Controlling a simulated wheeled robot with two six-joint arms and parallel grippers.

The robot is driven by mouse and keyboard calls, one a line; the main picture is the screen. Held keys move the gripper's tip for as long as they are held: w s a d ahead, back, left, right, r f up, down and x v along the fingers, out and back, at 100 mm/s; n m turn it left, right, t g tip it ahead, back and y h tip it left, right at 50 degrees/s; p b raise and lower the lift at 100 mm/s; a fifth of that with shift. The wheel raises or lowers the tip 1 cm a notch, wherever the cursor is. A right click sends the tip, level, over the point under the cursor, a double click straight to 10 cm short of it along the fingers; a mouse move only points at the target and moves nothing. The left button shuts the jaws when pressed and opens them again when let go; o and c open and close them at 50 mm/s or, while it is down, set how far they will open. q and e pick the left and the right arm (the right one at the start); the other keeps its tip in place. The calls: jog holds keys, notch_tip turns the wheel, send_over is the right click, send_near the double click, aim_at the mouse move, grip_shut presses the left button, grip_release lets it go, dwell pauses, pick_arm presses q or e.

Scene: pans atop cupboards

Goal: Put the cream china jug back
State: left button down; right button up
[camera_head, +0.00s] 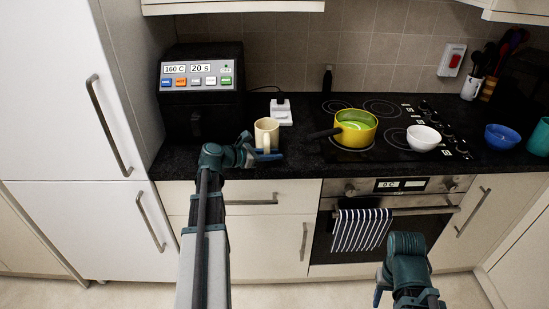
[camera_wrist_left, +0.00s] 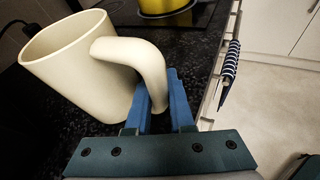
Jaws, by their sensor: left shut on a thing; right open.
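The cream china jug (camera_head: 266,133) stands on the black worktop between the air fryer and the hob. In the left wrist view the jug (camera_wrist_left: 75,72) fills the left side, its handle towards my fingers. My left gripper (camera_head: 262,156) is at the worktop's front edge; in the left wrist view its blue fingers (camera_wrist_left: 163,105) are shut on the lower part of the handle. Whether the jug's base touches the worktop is hard to tell. My right gripper (camera_head: 380,287) is low in front of the oven, empty and away from the jug.
A black air fryer (camera_head: 201,100) stands left of the jug, a white device (camera_head: 281,113) behind it. A yellow pan (camera_head: 356,131) with its handle pointing left and a white bowl (camera_head: 423,138) are on the hob. A blue bowl (camera_head: 502,137) is further right. A striped towel (camera_head: 360,230) hangs on the oven.

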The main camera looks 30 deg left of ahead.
pick_arm(q)
jog(key=c, duration=0.8)
grip_release()
jog(key=shift+s+a+r, duration=0.1)
jog(key=shift+s+r, duration=0.1)
jog(key=shift+s, duration=0.05)
jog(key=shift+p+v, duration=2)
jog(key=shift+v, duration=3.75)
jog(key=shift+f, duration=0.1)
